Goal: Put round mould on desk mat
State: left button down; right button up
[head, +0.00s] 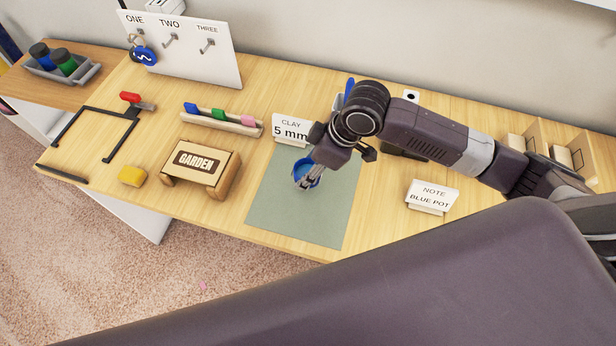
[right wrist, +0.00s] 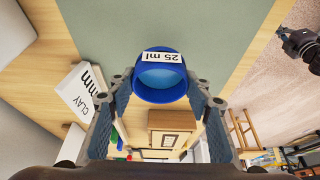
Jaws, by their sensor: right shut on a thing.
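The round mould is a blue, round, hollow piece (head: 312,168) with a white "25 ml" label, also seen in the right wrist view (right wrist: 160,90). My right gripper (head: 305,184) is shut on it, with one finger on each side in the right wrist view. The grey-green desk mat (head: 330,225) lies flat on the desk. The mould is over the mat's upper middle; I cannot tell whether it touches. The gripper hides part of it. A dark part, perhaps my left gripper, shows at the right edge of the right wrist view; its jaws are unclear.
A "CLAY 5 mm" sign (head: 288,130) stands at the mat's back edge. A wooden "GARDEN" box (head: 200,168) stands left of the mat, and a "NOTE BLUE POT" sign (head: 432,196) right of it. A marker rack (head: 222,120) is behind. The mat's front is clear.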

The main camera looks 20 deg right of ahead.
jog(key=shift+f, duration=2.35)
jog(key=shift+f, duration=0.1)
jog(key=o, duration=1.2)
jog(key=shift+c, duration=0.2)
jog(key=v, duration=1.2)
